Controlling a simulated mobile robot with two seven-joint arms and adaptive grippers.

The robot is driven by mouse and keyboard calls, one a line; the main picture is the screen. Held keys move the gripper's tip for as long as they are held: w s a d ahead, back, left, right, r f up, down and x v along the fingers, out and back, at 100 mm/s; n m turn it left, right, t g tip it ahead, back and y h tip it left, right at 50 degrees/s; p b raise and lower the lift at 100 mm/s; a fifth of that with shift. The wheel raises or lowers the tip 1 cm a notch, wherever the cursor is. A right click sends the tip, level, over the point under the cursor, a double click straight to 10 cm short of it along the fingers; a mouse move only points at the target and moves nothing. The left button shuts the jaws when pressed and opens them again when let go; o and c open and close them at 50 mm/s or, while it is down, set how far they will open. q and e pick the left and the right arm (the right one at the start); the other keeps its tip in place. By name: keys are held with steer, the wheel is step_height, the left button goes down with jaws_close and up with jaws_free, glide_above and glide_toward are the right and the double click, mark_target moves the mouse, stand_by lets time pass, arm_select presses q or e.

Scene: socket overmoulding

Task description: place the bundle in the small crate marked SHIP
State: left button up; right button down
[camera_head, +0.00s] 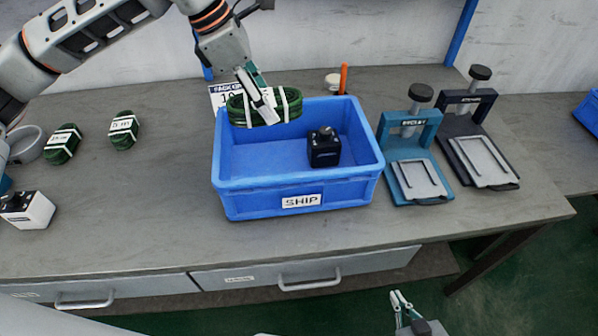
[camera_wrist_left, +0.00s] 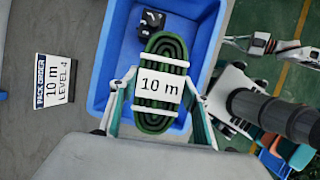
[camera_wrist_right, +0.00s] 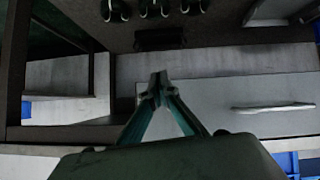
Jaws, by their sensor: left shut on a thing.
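The bundle (camera_head: 291,105) is a dark green coil with white bands. My left gripper (camera_head: 262,106) is shut on it, above the back left part of the blue crate (camera_head: 236,199) labelled SHIP. In the left wrist view the bundle (camera_wrist_left: 163,52) lies between the two fingers of my left gripper (camera_wrist_left: 160,92), its tag reads 10 m, and the blue crate (camera_wrist_left: 108,60) is below. The bundle hides part of the crate's back rim. My right gripper (camera_head: 401,300) is low in front of the bench; in the right wrist view its fingertips (camera_wrist_right: 158,84) meet with nothing between them.
A black block (camera_head: 324,149) sits inside the crate on the right. Two press-like devices, teal (camera_head: 413,150) and black (camera_head: 477,130), stand right of the crate. Two smaller green coils (camera_head: 123,130) (camera_head: 62,146) lie left.

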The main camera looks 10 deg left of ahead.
arm_select(q)
steer(key=shift+s+d+m, duration=0.3)
steer(key=shift+s+d, duration=0.1)
steer(key=shift+d, duration=0.05)
steer(key=shift+s+d+f, duration=0.15)
steer(key=shift+s+f, duration=0.05)
steer(key=shift+f, duration=0.1)
glide_above(276, 172)
steer(key=s, duration=0.3)
steer(key=f, duration=0.9)
steer(key=f+b, duration=0.1)
steer(key=f, duration=0.4)
steer(key=shift+d+f, duration=0.15)
steer(key=shift+d, duration=0.25)
steer(key=shift+f, duration=2.5)
arm_select(e)
steer(key=shift+w+d+f, duration=0.15)
steer(key=shift+d+f, duration=0.05)
steer(key=shift+f, duration=0.05)
arm_select(q)
steer(key=shift+f, duration=0.2)
steer(key=o, duration=1.3)
